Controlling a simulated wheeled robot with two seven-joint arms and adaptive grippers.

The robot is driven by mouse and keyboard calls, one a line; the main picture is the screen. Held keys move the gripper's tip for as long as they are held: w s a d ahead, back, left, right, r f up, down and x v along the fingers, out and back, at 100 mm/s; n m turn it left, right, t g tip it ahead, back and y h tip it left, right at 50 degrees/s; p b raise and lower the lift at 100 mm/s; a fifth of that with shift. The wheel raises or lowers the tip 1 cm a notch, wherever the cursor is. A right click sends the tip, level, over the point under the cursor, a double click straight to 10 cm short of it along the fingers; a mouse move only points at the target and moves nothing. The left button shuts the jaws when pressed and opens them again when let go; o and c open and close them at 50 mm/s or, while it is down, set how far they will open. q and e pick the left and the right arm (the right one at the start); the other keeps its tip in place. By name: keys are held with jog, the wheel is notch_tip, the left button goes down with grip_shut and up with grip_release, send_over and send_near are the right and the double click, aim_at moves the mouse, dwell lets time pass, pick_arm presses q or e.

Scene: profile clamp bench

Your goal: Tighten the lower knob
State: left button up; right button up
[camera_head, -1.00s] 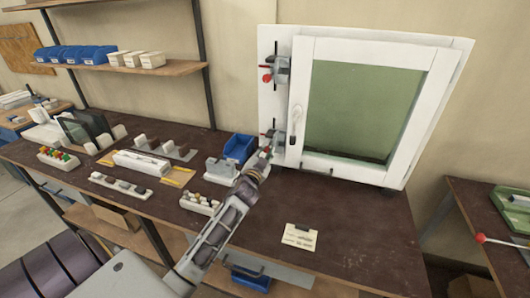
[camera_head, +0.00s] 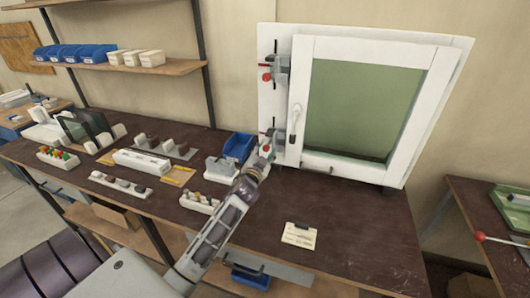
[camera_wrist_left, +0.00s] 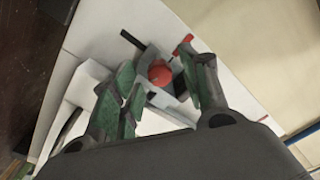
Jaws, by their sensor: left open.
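The lower clamp (camera_head: 275,135) sits on the left edge of the white panel, its red knob mostly hidden by my gripper in the head view. In the left wrist view, a round red knob (camera_wrist_left: 160,72) shows ahead between the two fingers. My left gripper (camera_wrist_left: 156,64) is open, with one finger on each side of the knob; I cannot tell whether either touches it. In the head view my left gripper (camera_head: 266,156) is right at the lower clamp. My right gripper is not in view.
An upper clamp (camera_head: 278,68) with a red knob (camera_head: 266,77) sits above. The white framed window (camera_head: 440,70) with its handle (camera_head: 296,118) is to the right. A blue bin (camera_head: 238,147) stands left of my gripper.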

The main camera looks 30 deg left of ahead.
pick_arm(q)
jog(key=v, duration=1.2)
dwell(0.6)
dwell(0.7)
